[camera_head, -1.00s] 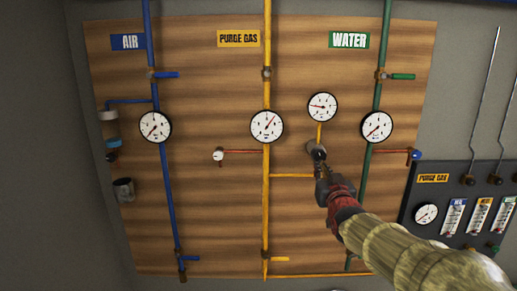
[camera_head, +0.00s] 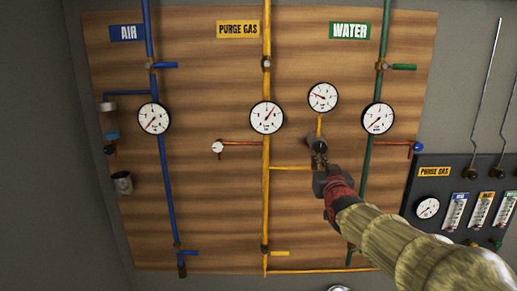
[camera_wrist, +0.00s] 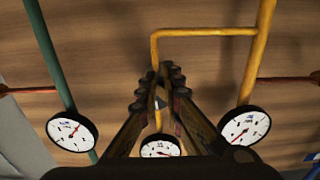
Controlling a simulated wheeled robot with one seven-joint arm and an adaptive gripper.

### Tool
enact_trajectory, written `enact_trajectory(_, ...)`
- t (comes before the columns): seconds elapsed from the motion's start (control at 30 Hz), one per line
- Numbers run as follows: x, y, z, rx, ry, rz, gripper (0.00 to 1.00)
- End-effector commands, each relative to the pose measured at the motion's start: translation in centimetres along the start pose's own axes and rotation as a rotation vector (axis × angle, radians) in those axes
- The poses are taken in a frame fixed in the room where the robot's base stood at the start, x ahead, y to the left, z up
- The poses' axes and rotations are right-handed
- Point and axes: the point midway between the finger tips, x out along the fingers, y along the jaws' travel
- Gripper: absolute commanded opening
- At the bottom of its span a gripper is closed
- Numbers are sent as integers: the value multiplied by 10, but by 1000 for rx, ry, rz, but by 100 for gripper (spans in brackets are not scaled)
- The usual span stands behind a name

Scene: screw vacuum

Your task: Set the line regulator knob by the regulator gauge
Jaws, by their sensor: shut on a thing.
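The regulator gauge (camera_head: 323,97) is a round white dial above a short yellow pipe, between the purge gas and water lines. Its needle points to the upper left. It also shows partly at the bottom of the wrist view (camera_wrist: 160,147). The line regulator knob (camera_head: 316,142) is a dark part on that pipe, just below the gauge. My gripper (camera_head: 319,158) reaches it from below and is shut on it. In the wrist view the two fingers (camera_wrist: 160,100) close in around the knob, which they mostly hide.
The purge gas gauge (camera_head: 267,117) is left of my gripper and the water gauge (camera_head: 377,118) is right of it. A yellow pipe (camera_head: 290,168) runs beside the gripper. A dark panel with flow meters (camera_head: 428,190) stands at the right. My forearm crosses the lower right.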

Motion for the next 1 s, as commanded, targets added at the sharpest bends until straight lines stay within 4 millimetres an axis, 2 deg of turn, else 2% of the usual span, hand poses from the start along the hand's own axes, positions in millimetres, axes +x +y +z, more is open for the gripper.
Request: enact_trajectory(1.0,0,-8,-1,-1,-1,-2,0)
